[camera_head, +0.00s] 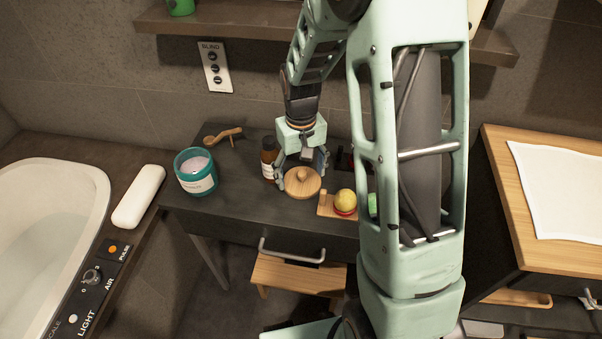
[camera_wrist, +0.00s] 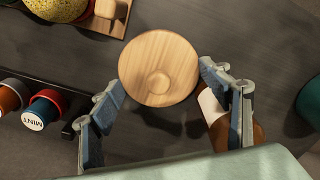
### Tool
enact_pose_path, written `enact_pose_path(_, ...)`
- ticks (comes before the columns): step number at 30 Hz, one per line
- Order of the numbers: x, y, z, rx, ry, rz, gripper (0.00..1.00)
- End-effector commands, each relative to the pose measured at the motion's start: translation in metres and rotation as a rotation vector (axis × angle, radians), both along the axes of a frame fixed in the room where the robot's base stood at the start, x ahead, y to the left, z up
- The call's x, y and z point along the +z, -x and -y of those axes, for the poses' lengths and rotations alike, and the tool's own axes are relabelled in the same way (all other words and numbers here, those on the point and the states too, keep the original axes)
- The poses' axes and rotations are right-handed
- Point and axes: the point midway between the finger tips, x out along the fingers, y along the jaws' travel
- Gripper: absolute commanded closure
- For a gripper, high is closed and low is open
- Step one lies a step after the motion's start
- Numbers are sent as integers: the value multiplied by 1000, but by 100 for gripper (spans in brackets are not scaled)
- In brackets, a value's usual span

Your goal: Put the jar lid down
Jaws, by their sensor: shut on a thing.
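The round wooden jar lid (camera_head: 302,182) is between the fingers of my gripper (camera_head: 301,177), knob facing up. In the wrist view, the lid (camera_wrist: 150,55) sits between the two fingertips, and my gripper (camera_wrist: 161,77) is shut on its sides. The lid is over the dark vanity top; I cannot tell whether it touches the surface. The teal jar (camera_head: 196,181) stands open to the left of my gripper, with pale contents showing. A teal edge of the jar (camera_wrist: 311,102) shows at the right of the wrist view.
A brown bottle (camera_head: 268,157) stands close beside my gripper. A small wooden tray (camera_head: 327,209) with a yellow ball (camera_head: 345,200) is to the right. A wooden brush (camera_head: 224,136) lies at the back left. Capsules in a dark rack (camera_wrist: 45,109) show in the wrist view.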

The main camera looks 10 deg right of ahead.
Motion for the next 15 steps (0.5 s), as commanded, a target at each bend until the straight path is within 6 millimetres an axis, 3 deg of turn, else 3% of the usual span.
enact_pose_path(5, -5, 0, 0, 0, 0, 0, 54)
enact_pose_path(6, -3, 0, 0, 0, 0, 0, 25)
enact_pose_path(9, -3, 0, 0, 0, 0, 0, 14)
enact_pose_path(15, -3, 0, 0, 0, 0, -1, 12)
